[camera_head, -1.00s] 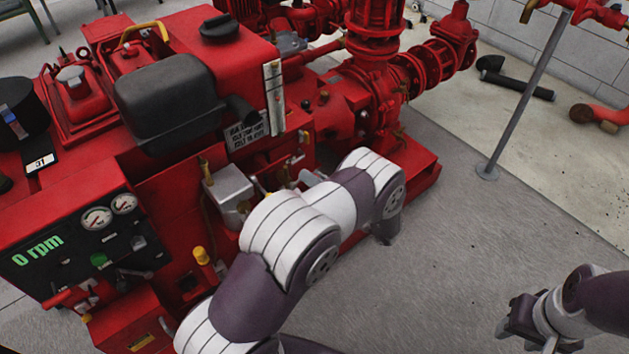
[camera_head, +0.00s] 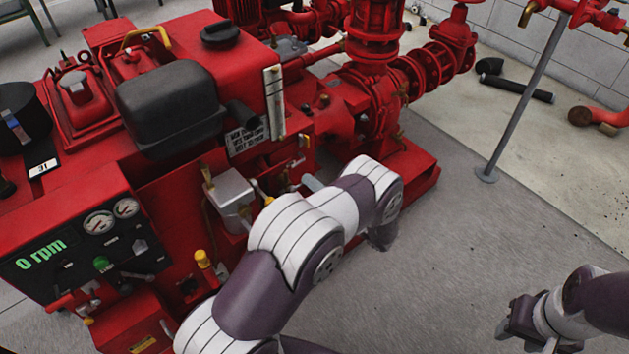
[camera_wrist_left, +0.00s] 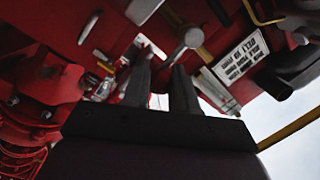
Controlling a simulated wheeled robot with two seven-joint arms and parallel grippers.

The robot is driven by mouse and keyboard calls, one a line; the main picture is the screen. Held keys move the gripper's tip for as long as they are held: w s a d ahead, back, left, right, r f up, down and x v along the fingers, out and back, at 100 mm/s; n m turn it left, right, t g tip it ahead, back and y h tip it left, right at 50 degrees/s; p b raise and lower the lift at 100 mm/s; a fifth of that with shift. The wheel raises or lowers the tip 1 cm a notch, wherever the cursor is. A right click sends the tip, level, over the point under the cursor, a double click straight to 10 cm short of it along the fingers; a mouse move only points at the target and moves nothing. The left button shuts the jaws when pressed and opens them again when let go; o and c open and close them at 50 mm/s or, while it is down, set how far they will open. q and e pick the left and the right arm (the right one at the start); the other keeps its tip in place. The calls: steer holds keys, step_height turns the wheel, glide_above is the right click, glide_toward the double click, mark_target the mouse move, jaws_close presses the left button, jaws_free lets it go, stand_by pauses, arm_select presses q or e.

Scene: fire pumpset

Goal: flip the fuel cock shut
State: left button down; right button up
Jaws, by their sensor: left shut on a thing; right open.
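In the left wrist view, the two dark fingers of my left gripper (camera_wrist_left: 160,88) reach up against the red engine. A silver lever with a round end (camera_wrist_left: 192,37) runs down between the fingertips and appears to be the fuel cock's lever. My left gripper is shut on it, though the contact itself is dark. In the head view my left arm hides the gripper and most of the grip area. A pale lever with a small knob (camera_head: 262,192) shows just above the arm; I cannot tell if it is the same part. My right gripper (camera_head: 512,324) is open and empty, low at the right.
The red pumpset has a black tank (camera_head: 170,100), a grey box (camera_head: 231,192) and a gauge panel (camera_head: 90,245) near my left arm. A printed sign (camera_wrist_left: 241,60) is close to my left fingers. Grey floor (camera_head: 470,250) lies clear at the right, with a thin post (camera_head: 525,95).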

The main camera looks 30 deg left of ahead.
arm_select(q)
steer(key=c, duration=0.9)
jaws_free()
steer(key=shift+f, duration=0.1)
steer(key=shift+c, duration=0.2)
steer(key=shift+d, duration=0.1)
steer(key=p+v, duration=0.2)
steer(key=v, duration=1)
steer(key=shift+d, duration=0.25)
steer(key=shift+s, duration=0.1)
